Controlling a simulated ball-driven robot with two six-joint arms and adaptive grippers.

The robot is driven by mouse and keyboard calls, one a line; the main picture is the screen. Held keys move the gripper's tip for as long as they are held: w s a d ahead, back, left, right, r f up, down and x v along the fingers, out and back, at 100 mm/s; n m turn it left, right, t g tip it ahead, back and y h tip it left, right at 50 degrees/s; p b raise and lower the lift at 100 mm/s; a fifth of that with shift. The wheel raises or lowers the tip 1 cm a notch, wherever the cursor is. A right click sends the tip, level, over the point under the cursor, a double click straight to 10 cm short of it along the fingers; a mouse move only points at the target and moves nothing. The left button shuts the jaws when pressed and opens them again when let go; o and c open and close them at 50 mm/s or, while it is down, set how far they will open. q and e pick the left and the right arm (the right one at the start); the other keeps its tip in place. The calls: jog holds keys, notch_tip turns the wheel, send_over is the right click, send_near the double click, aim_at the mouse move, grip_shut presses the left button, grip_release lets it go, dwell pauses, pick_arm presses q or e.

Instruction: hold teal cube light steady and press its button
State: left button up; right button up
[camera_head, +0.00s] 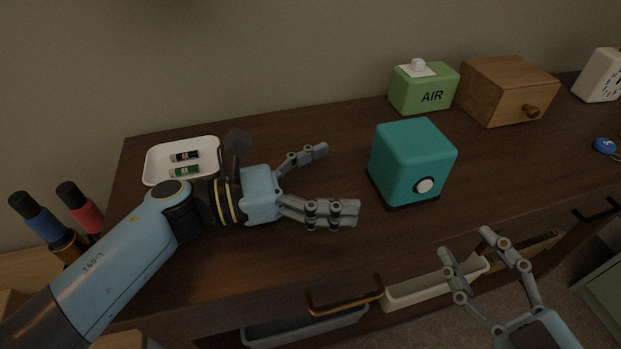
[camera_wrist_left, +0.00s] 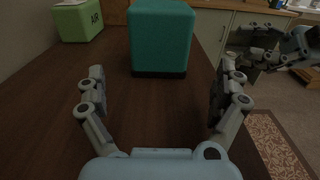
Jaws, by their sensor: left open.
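The teal cube light (camera_head: 405,160) stands upright on the dark wooden dresser top, on a dark base. Its round white button (camera_head: 424,186) is on the face toward the front right. My left gripper (camera_head: 340,181) is open and empty, left of the cube and apart from it, with its fingers pointing at it. In the left wrist view the cube (camera_wrist_left: 161,38) is straight ahead beyond the open fingers (camera_wrist_left: 162,85); the button is not visible there. My right gripper (camera_head: 466,245) is open and empty, in front of the dresser edge, below and right of the cube.
A white tray (camera_head: 213,143) with two batteries lies behind my left wrist. A green AIR tissue box (camera_head: 408,98) and a wooden box with a knob (camera_head: 495,95) stand behind the cube. Drawers with handles (camera_head: 345,301) stand open below the front edge.

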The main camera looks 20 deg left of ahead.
aim_at(381, 169)
pick_arm(q)
jog(key=x, duration=0.7)
jog(key=shift+w+d, duration=0.25)
jog(key=shift+c, duration=0.4)
jog(key=c, duration=0.9)
jog(key=shift+c, duration=0.5)
pick_arm(e)
jog(key=shift+c, duration=0.6)
grip_shut()
